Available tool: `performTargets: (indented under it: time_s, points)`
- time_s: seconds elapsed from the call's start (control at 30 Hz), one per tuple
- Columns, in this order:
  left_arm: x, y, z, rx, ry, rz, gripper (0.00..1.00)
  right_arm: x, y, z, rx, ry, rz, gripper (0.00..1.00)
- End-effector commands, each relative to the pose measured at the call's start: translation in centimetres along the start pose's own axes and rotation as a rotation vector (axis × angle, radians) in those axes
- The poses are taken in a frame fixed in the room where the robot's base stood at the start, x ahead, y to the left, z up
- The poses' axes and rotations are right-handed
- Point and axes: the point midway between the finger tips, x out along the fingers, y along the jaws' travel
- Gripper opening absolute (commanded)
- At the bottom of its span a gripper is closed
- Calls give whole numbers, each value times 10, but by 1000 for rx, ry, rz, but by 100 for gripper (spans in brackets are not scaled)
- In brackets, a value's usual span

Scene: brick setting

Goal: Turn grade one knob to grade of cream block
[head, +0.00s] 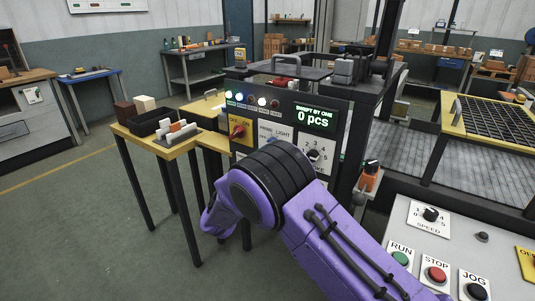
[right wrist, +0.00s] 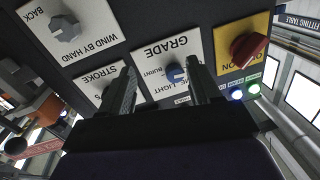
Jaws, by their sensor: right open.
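The blue knob (right wrist: 176,74) sits on the white GRADE plate (right wrist: 165,52), upside down in the right wrist view. Words such as LIGHT and BURNT are readable around it. My right gripper (right wrist: 158,74) is open at the panel, its fingers on either side of the knob area, the knob closer to the right-hand finger in the picture. I cannot tell whether they touch it. In the head view my purple arm covers the gripper and part of the GRADE plate (head: 274,132). The cream block (head: 144,103) stands on the yellow table (head: 190,110) at the left. My left gripper is out of view.
A brown block (head: 124,110) and a black tray (head: 153,122) are near the cream block. A red switch (right wrist: 248,50), a STROKE plate (right wrist: 94,84) and a grey WIND BY HAND knob (right wrist: 64,28) flank the GRADE plate. The display (head: 314,116) reads 0 pcs.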

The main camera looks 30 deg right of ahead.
Motion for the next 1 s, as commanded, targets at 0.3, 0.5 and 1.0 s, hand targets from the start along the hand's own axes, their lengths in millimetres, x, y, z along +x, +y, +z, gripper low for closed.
performTargets:
  time_s: [0.3,0.5,1.0]
  points:
    - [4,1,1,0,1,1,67,15,-32,-63,120,31,109,63]
    - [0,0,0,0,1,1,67,60,-28,-63,120,31,105,63]
    - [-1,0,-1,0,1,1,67,96,-25,-63,118,30,101,63]
